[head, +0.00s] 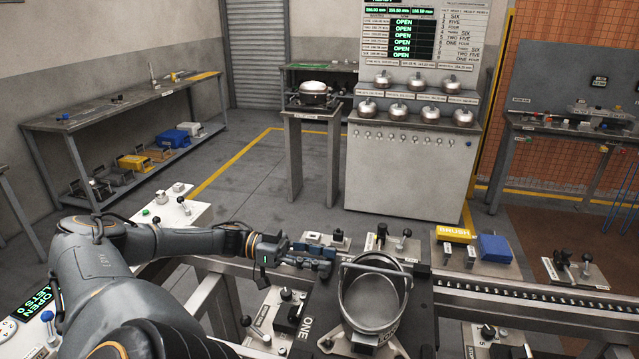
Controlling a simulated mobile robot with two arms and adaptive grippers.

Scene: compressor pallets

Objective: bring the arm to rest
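My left arm (150,243) comes in from the left and reaches across the bench. My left gripper (318,259) is at its end, pointing right, just left of an open metal pot-like housing (372,300). The fingers look dark and lie close together; I cannot tell whether they are open or shut. I see nothing clearly held in them. My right gripper is not in view.
The housing, with a raised handle, stands on a dark plate (318,310) marked ONE. Lever fixtures (392,243), a yellow block (455,234) and a blue block (495,248) line the bench beyond. A conveyor rail (530,291) runs right. Floor behind is clear.

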